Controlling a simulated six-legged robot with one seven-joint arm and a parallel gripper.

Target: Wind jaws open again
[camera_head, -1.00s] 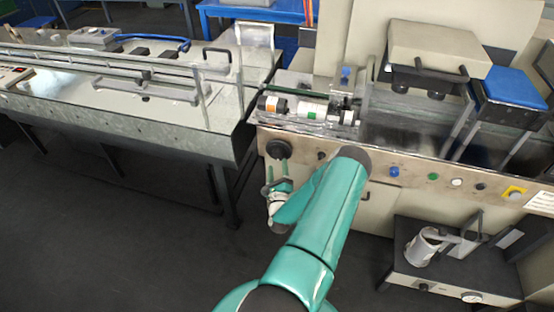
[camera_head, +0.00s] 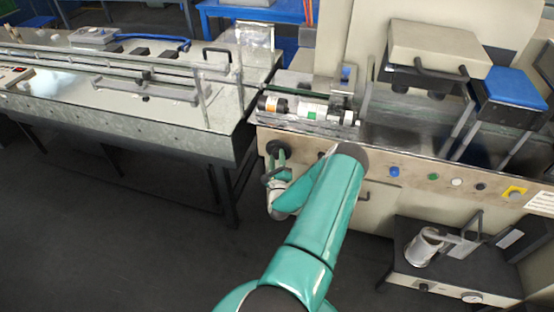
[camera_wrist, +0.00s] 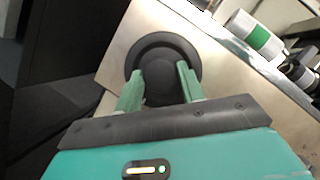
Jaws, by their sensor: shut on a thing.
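A black round handwheel (camera_head: 279,147) sits on the beige front panel of the wrapper, near its left end. In the wrist view the black handwheel (camera_wrist: 150,47) shows a round rim and a central hub. My gripper (camera_wrist: 161,80) has its two green fingers on either side of the hub and is shut on it. In the head view my gripper (camera_head: 277,160) is at the handwheel, partly hidden by my own arm. The jaws named in the task cannot be made out clearly.
Bottles with orange and green labels (camera_head: 312,111) lie on the ledge above the panel. Coloured buttons (camera_head: 433,177) line the panel to the right. A metal conveyor table (camera_head: 150,130) stands at left. A small bench unit (camera_head: 450,260) stands low at right. Dark floor is clear at lower left.

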